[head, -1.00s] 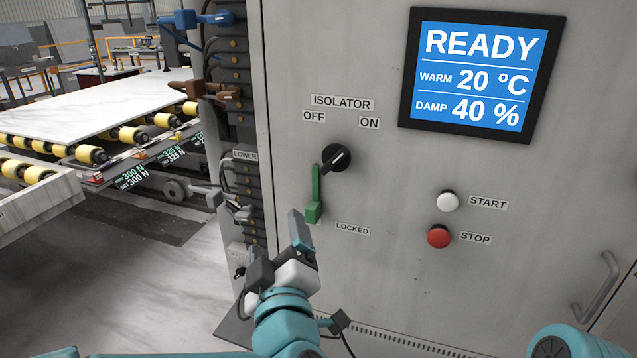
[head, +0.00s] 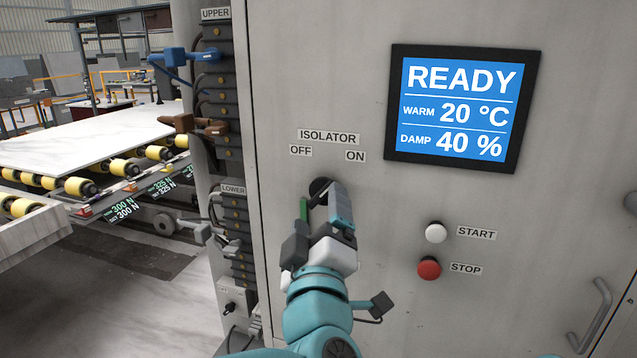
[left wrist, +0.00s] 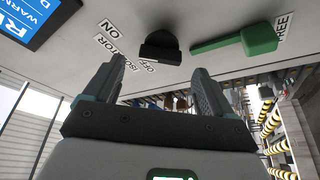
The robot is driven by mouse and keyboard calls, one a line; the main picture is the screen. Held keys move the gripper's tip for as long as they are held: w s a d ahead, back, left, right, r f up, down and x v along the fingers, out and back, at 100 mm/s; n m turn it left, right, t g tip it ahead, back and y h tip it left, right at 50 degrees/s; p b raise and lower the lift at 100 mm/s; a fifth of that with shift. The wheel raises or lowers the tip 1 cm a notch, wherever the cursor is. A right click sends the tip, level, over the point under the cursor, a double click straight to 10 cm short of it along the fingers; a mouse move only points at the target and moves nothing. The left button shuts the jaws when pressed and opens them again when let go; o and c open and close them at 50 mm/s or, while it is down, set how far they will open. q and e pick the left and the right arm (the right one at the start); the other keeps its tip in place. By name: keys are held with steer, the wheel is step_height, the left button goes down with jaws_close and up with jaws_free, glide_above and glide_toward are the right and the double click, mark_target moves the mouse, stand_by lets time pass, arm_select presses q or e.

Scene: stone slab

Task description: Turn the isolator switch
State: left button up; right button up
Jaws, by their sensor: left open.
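The isolator's black knob (head: 317,187) is on the grey cabinet front, below the OFF and ON labels, and my left gripper partly hides it. In the left wrist view the knob (left wrist: 160,46) lies just beyond the gap between the fingertips, apart from both. A green lever (head: 304,208) hangs beside the knob, mostly covered. Its full length (left wrist: 235,43) shows in the left wrist view near a FREE label (left wrist: 285,25). My left gripper (head: 327,200) is open and empty in front of the knob. My right gripper is out of view.
A white START button (head: 436,232) and a red STOP button (head: 429,268) are right of the gripper. A READY screen (head: 460,108) is above them. Cables and terminals (head: 228,140) line the cabinet's left edge. A roller conveyor with a slab (head: 80,145) is further left.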

mark_target(318, 198)
arm_select(q)
steer(key=p+x, duration=0.1)
steer(key=x, duration=0.4)
steer(key=shift+a, duration=0.1)
steer(key=shift+w, duration=0.1)
steer(key=shift+c, duration=0.3)
steer(key=c, duration=0.9)
